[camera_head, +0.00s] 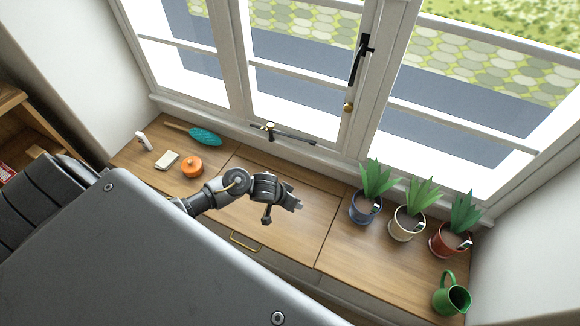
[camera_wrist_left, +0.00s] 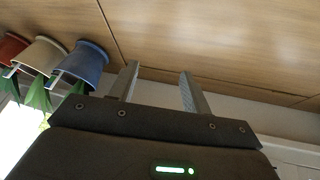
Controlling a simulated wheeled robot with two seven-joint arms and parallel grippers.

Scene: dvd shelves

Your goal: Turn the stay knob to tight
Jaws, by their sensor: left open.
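The window stay (camera_head: 295,137) is a dark bar along the bottom of the window frame, above the back of the wooden counter. A small brass-coloured stay knob (camera_head: 270,126) sits near its left end; its setting is too small to read. My left gripper (camera_head: 295,202) hangs over the middle of the counter, in front of and slightly right of the stay, well apart from it. In the left wrist view my left gripper (camera_wrist_left: 160,80) has its two fingers spread with nothing between them. The stay is not visible in that view. My right gripper is not in view.
Three potted plants, blue (camera_head: 364,208), cream (camera_head: 406,224) and red (camera_head: 450,240), and a green jug (camera_head: 451,297) stand at right. An orange pot (camera_head: 191,167) and teal object (camera_head: 205,137) are at left. A window handle (camera_head: 358,60) and brass knob (camera_head: 348,107) are higher.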

